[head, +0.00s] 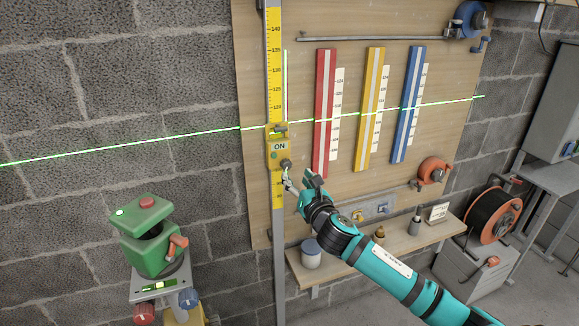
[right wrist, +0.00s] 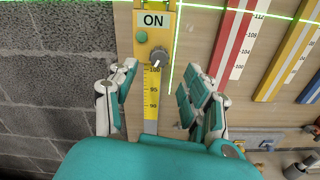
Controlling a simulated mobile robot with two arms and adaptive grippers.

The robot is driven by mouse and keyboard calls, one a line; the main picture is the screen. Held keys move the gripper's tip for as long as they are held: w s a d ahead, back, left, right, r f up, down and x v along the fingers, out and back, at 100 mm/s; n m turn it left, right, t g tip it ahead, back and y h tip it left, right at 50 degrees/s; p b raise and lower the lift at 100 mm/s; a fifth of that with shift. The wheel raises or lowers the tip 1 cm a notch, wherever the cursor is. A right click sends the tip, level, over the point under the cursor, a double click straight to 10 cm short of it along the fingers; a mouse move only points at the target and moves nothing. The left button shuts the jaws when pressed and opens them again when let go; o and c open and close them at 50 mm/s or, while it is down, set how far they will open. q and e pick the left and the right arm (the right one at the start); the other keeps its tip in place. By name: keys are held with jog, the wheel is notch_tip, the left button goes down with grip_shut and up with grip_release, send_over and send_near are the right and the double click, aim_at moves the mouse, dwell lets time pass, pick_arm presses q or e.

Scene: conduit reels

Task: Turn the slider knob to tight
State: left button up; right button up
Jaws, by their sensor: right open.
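The slider (head: 279,148) is a yellow block marked ON, with a green button, on the upright yellow scale (head: 274,70). Its knob (head: 286,164) is small, round and dark grey, at the block's lower right corner. In the right wrist view the knob (right wrist: 159,57) has a pale pointer mark towards its lower left; I can read no "tight" label. My right gripper (head: 301,180) is open and empty, just below the knob. In the right wrist view its fingers (right wrist: 158,74) stand apart on either side below the knob, not touching it. My left gripper is not in view.
Red (head: 324,110), yellow (head: 370,108) and blue (head: 408,105) conduit strips hang on the wooden board right of the slider. A green laser line crosses them. A green laser unit (head: 148,240) stands at lower left. A shelf (head: 400,242) with small items lies below the board.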

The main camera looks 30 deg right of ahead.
aim_at(288, 166)
jog(key=x, duration=0.6)
jog(key=shift+w, duration=0.2)
grip_shut()
